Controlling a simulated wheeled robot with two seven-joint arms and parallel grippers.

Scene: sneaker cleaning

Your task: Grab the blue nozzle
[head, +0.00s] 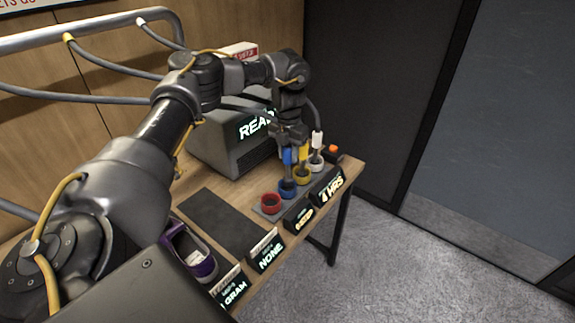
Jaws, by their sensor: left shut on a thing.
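Whether the nozzle's lower end is still inside the ring is hard to tell. A yellow nozzle (303,153) stands just behind at a yellow ring, close beside my gripper. My right gripper is not in view.
A white nozzle (317,141) stands at a white ring behind the yellow one. The red ring (271,203) in front looks empty. A grey machine (222,143) stands behind my gripper. Lit label blocks (327,190) line the table's front edge. A purple sneaker (193,252) lies at the left.

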